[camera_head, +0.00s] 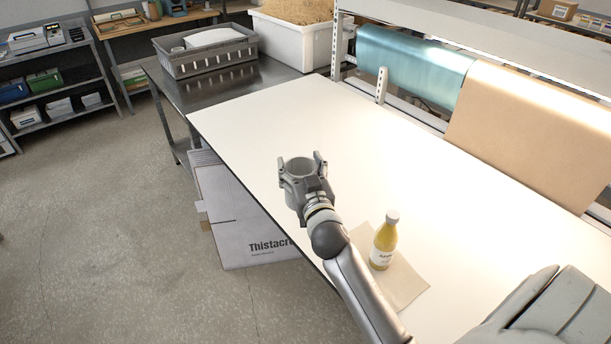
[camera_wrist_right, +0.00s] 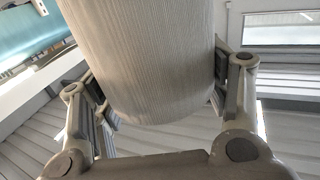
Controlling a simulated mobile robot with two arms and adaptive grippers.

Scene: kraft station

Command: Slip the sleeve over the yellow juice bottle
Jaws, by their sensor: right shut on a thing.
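The yellow juice bottle (camera_head: 384,240) stands upright with a white cap on a beige sheet (camera_head: 408,283) on the white table. The sleeve (camera_head: 299,167) is a light grey ribbed tube with an open top.
The white table (camera_head: 260,125) is mostly clear around the gripper and bottle. A grey crate (camera_head: 208,60) and a white bin (camera_head: 290,40) stand beyond it. Teal and brown paper rolls (camera_head: 540,130) hang along the right. A large box (camera_head: 240,225) stands below the table's left edge.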

